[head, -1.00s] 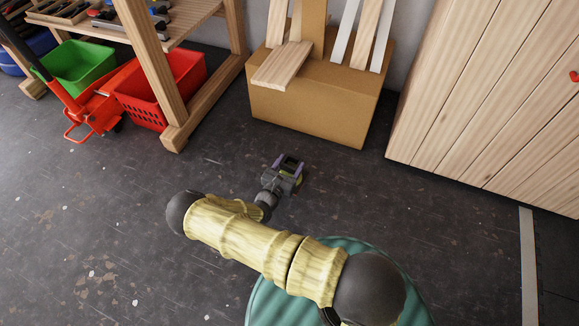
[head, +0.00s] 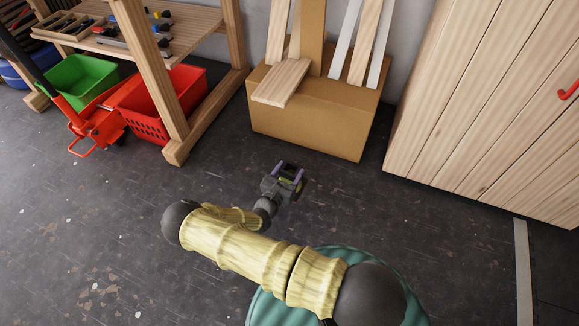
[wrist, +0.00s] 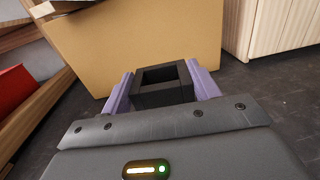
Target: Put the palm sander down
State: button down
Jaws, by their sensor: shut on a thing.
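My gripper (head: 289,171) is in front of my arm, above the dark floor. Its two purple fingers are shut on the palm sander (wrist: 162,97), which shows in the wrist view as a black, box-like part with a dark recess in its top. In the head view the sander (head: 289,169) is small and dark between the fingers. Its lower part is hidden by my gripper's body in the wrist view. Its height above the floor is hard to judge.
A cardboard box (head: 305,121) with planks stands ahead. A wooden cabinet (head: 480,110) is at the right. A wooden workbench (head: 150,35), a red crate (head: 160,110), a green crate (head: 75,80) and a red pallet truck (head: 95,125) are at the left. The floor between is clear.

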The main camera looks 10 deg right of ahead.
notch_tip(320, 180, up, 13)
jog(key=w+d+n+t+y+p, duration=0.1)
jog(key=w+n+t+y+p, duration=0.2)
jog(key=p, duration=0.5)
notch_tip(320, 180, up, 13)
jog(key=n+t+y+p, duration=0.1)
jog(key=n+y+p, duration=0.4)
jog(key=y+p, duration=0.5)
send_over(291, 171)
jog(key=a, duration=0.1)
jog(key=h, duration=0.1)
jog(key=shift+w+a+p, duration=0.1)
jog(key=shift+w+p, duration=0.1)
jog(key=shift+p, duration=0.1)
jog(key=shift+a, duration=0.1)
